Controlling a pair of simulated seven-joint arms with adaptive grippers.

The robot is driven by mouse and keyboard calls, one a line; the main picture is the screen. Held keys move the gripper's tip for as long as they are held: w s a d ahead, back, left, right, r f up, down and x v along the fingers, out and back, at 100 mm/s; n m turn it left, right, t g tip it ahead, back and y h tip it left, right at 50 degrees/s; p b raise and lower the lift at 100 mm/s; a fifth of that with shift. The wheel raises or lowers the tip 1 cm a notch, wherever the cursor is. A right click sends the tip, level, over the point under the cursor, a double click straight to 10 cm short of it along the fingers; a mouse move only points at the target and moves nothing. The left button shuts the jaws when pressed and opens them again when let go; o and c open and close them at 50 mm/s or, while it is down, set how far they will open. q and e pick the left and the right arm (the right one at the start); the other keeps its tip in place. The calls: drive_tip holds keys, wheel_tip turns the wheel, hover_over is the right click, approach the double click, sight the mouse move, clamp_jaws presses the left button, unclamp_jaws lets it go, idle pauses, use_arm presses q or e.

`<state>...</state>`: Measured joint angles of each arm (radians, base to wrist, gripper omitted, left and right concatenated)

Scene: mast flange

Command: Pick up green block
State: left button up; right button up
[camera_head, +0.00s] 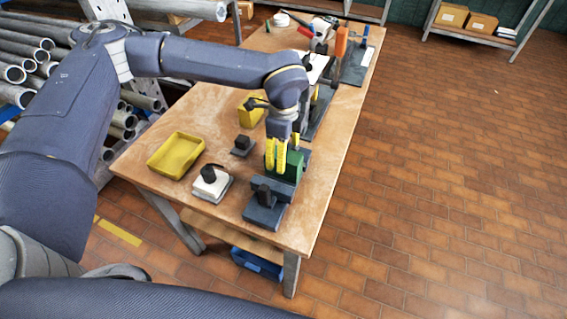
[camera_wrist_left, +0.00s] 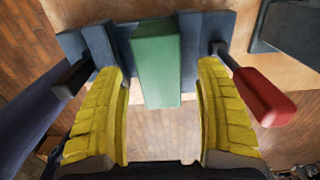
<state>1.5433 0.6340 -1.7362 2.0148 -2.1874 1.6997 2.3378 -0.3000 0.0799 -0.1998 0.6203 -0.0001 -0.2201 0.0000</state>
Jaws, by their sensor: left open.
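The green block (camera_head: 291,168) stands on the work table, in a dark grey vise (camera_head: 268,203). In the left wrist view the green block (camera_wrist_left: 157,62) shows upright between the grey jaws of the vise (camera_wrist_left: 194,45). My left gripper (camera_head: 276,153) has yellow fingers and is open, pointing down at the block in the head view. In the left wrist view the fingers of the left gripper (camera_wrist_left: 161,75) stand one on each side of the block, with visible gaps. My right gripper is not in view.
A red handle (camera_wrist_left: 262,97) sticks out close beside the right finger in the wrist view. A yellow tray (camera_head: 176,155), a white-topped device (camera_head: 211,182), a small black block (camera_head: 242,145) and a yellow bin (camera_head: 250,111) stand left of the vise. Tools crowd the table's far end.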

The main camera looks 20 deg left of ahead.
use_arm(q)
drive_tip(key=shift+f, duration=0.55)
clamp_jaws()
